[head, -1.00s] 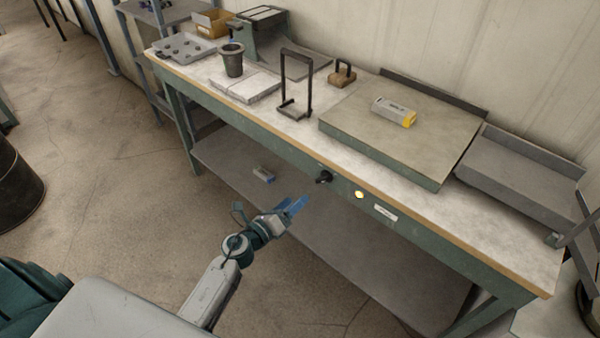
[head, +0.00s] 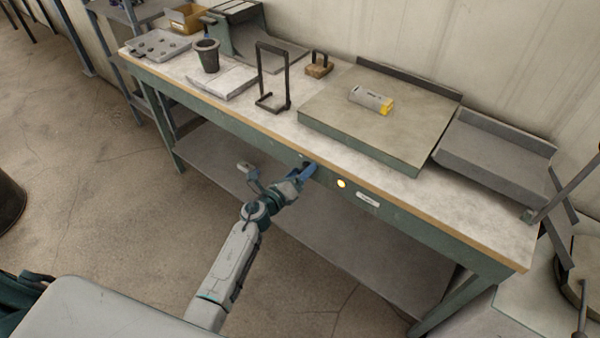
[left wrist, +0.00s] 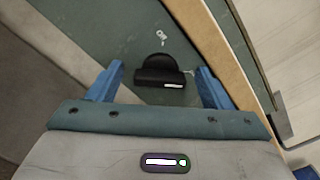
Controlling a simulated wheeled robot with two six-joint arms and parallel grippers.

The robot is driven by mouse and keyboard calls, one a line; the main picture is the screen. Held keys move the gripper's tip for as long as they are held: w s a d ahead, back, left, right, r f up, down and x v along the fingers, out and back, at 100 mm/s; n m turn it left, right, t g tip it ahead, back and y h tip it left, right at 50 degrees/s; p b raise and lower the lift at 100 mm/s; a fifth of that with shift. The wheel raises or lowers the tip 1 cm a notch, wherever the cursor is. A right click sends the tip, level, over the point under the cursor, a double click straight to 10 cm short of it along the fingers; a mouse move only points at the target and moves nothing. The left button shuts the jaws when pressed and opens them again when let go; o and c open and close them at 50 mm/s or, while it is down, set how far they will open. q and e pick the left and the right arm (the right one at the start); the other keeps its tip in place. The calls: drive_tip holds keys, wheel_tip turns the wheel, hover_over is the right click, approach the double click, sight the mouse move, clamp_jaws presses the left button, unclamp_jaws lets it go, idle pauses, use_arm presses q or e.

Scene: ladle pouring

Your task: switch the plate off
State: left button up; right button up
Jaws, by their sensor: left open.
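The plate (head: 400,135) is a broad flat slab with a green side on the bench top. Below it, on the bench's green front rail, a small round lamp (head: 341,184) glows yellow. In the left wrist view a black knob (left wrist: 160,72) with a raised bar and a white mark sits on the rail beside small white lettering. My left gripper (head: 309,170) is at the rail, left of the lamp. Its blue fingers are open, one on each side of the knob; I cannot tell whether they touch it. The knob is mostly hidden by them in the head view. My right gripper is not in view.
A grey block with a yellow end (head: 371,100) lies on the plate. A black wire stand (head: 272,78), a dark crucible (head: 207,56) and a handled wooden block (head: 319,65) stand on the bench. A white label (head: 368,199) is right of the lamp. A lower shelf lies beneath.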

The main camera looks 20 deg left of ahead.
use_arm(q)
drive_tip(key=shift+c, duration=0.2)
drive_tip(key=c, duration=0.9)
drive_tip(key=shift+c, duration=0.2)
